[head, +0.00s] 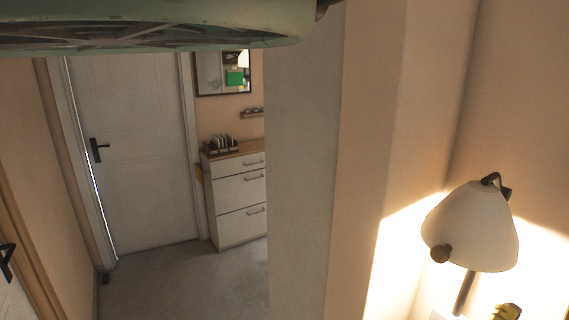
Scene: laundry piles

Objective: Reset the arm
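My gripper and arm cannot be made out in the head view. A large pale green thing (200,22) with a rounded edge and a darker underside fills the top left, very close to the camera. I cannot tell what it is or what holds it up.
A wall corner (305,160) stands close in the middle. A lit lamp (470,228) is at right, with a small yellow-green thing (507,311) below it. Beyond are a white door (135,150), a white drawer unit (238,200) and clear grey floor (190,282).

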